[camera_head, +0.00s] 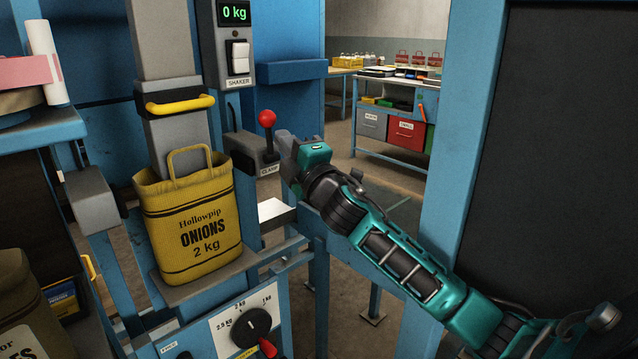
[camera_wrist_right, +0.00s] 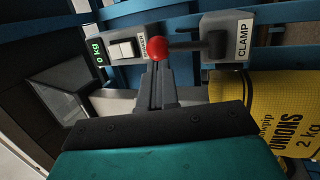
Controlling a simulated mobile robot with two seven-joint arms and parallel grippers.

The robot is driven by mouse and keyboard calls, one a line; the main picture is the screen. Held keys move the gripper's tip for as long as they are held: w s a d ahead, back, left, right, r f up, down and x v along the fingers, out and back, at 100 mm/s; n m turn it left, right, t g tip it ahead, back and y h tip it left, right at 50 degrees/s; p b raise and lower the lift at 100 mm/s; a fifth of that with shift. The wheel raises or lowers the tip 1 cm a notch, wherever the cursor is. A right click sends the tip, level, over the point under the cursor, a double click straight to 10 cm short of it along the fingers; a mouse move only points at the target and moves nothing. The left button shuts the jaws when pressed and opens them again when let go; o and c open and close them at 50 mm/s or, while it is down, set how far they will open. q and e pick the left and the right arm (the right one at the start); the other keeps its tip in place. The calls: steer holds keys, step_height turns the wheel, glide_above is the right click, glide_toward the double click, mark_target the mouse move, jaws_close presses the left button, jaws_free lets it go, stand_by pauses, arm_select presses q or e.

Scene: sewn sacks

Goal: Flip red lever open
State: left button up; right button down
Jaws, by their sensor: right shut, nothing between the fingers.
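The lever has a red ball knob (camera_head: 267,118) on a dark stem that stands upright from the grey box labelled CLAMP (camera_head: 252,155). In the right wrist view the red knob (camera_wrist_right: 158,51) lies just past the fingertips, and its stem runs to the CLAMP box (camera_wrist_right: 228,40) at the right. My right gripper (camera_head: 284,140) is shut and empty, just right of the lever and slightly below the knob. In the wrist view its closed fingers (camera_wrist_right: 158,78) point at the knob; I cannot tell whether they touch it. My left gripper is out of view.
A yellow onion sack (camera_head: 195,222) stands left of the lever, under a chute with a yellow handle (camera_head: 180,104). The SHAKER switch box (camera_head: 237,56) and 0 kg display (camera_head: 234,13) are above. A dial panel (camera_head: 245,325) is below; a blue post (camera_head: 465,120) stands right.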

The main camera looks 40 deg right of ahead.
steer(key=d+b+v, duration=0.1)
steer(key=v, duration=0.8)
steer(key=s+a+f+m+g+y+p, duration=0.1)
steer(key=s+a+f+m+g, duration=0.15)
steer(key=f, duration=0.65)
steer(key=s+a+f+m+g+p, duration=0.1)
steer(key=s+a+f+m+g, duration=0.15)
steer(key=f, duration=0.65)
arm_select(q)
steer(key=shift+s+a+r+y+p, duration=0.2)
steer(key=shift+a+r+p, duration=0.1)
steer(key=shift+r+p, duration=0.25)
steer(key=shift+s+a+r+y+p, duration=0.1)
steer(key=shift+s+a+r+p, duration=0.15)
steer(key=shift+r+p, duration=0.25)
arm_select(e)
steer(key=s+a+f+m+g+y, duration=0.1)
steer(key=s+a+f+m+g, duration=0.1)
steer(key=s+a+f+m, duration=0.2)
steer(key=s+a+f+m+g+y, duration=0.1)
steer(key=s+a+f+m+g, duration=0.2)
steer(key=f, duration=1)
steer(key=s+a+m, duration=0.2)
steer(key=s+a, duration=0.3)
steer(key=s, duration=0.2)
steer(key=shift+a+f+g+y, duration=0.15)
steer(key=shift+a+g+y, duration=0.15)
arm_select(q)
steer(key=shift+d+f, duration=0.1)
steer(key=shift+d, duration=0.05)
